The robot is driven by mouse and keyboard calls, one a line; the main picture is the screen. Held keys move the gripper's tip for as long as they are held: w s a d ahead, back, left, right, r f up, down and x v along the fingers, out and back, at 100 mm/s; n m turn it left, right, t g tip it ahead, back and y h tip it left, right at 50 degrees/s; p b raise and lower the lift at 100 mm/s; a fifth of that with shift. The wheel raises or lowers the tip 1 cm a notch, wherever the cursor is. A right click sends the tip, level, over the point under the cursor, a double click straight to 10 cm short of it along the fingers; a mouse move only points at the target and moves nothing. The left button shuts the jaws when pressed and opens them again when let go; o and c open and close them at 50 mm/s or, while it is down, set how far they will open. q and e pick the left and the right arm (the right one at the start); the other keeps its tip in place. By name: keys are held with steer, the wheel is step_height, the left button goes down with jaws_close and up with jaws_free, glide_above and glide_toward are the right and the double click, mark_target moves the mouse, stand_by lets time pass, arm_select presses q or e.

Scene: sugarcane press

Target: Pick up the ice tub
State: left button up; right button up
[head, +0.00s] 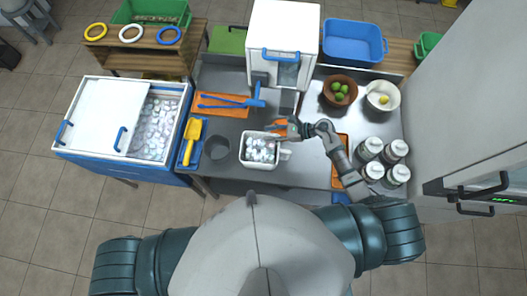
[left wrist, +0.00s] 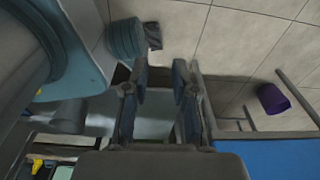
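The ice tub (head: 247,163) is a white open container full of ice cubes. It stands upright near the front edge of the dark counter in the head view, with a handle (head: 285,154) on its right side. My right gripper (head: 273,130) is just behind the tub's back right corner. Its fingers point left and look spread, with nothing seen between them; I cannot tell whether they touch the rim. My left gripper (left wrist: 160,85) shows in the left wrist view, open and empty, with floor and dark furniture beyond it. It does not show in the head view.
A dark round container (head: 216,147) stands close left of the tub. A yellow scoop (head: 192,141) lies in a blue tray. The ice chest (head: 95,117) is further left. Several jars (head: 372,147) stand right of my right arm. A white press-like machine (head: 282,35) stands behind.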

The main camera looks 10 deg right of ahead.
steer(key=shift+x, duration=1.15)
steer(key=shift+w, duration=0.1)
jaws_close()
steer(key=shift+r, duration=0.15)
